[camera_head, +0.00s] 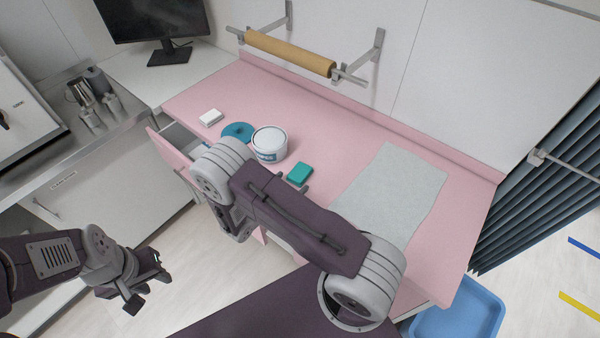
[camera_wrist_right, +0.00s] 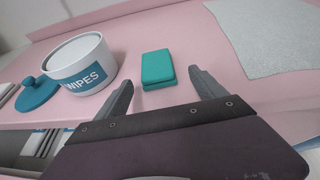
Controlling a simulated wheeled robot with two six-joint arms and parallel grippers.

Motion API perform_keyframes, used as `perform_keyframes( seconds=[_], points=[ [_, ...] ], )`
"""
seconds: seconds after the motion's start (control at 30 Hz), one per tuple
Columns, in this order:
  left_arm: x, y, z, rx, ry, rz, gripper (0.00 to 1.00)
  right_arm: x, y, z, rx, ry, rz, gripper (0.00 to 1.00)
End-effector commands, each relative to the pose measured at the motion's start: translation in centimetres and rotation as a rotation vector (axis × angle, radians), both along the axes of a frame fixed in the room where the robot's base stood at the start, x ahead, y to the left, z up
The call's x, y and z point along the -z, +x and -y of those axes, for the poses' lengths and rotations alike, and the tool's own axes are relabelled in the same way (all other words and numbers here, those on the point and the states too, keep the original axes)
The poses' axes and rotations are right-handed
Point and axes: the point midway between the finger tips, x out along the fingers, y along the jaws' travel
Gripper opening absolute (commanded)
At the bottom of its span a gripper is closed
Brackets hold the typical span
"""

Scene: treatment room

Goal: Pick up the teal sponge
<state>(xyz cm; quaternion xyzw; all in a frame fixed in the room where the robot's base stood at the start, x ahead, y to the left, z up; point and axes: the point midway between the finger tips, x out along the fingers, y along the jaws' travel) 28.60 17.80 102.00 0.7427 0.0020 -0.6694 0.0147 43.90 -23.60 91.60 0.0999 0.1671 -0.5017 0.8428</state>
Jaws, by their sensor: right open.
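The teal sponge (camera_head: 300,173) lies flat on the pink counter, just right of the wipes tub. In the right wrist view the sponge (camera_wrist_right: 157,67) lies ahead of my right gripper (camera_wrist_right: 161,87), roughly between the lines of its two fingers. The right gripper is open and empty, with its fingers apart on either side; I cannot tell its exact distance from the sponge. In the head view my right arm hides most of that gripper. My left gripper (camera_head: 146,288) hangs at the lower left, away from the counter and far from the sponge; its jaw opening is unclear.
A white wipes tub (camera_head: 269,144) stands close left of the sponge, with a teal lid (camera_head: 238,131) beside it. A white block (camera_head: 210,117) lies farther left. A pale cloth sheet (camera_head: 392,197) covers the counter to the right. An open drawer (camera_head: 180,142) is at the left front.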

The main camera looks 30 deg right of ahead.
Motion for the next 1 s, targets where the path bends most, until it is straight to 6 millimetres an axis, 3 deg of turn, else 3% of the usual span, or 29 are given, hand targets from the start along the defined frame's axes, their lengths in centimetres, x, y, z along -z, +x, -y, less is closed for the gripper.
perform_keyframes(
  seconds=[0.1,0.23,0.5,0.73,1.0],
  points=[
    [-1.3,0.0,0.0,0.0,0.0,0.0,0.36,-0.1,1.3,2.0,0.008,0.0,0.0,0.8],
    [-1.4,0.0,0.0,0.0,0.0,0.0,0.36,0.9,2.2,3.5,0.006,0.0,-0.002,0.8],
    [-1.4,0.0,0.0,0.0,0.0,0.0,0.36,1.2,2.5,3.8,0.001,0.001,0.0,0.8],
    [-1.3,0.0,0.0,0.0,0.0,0.0,0.36,1.2,2.5,3.8,0.002,0.001,0.0,0.16],
    [-1.3,0.0,0.0,0.0,0.0,0.0,0.36,1.1,2.5,3.8,0.002,0.001,0.0,0.13]
  ],
)
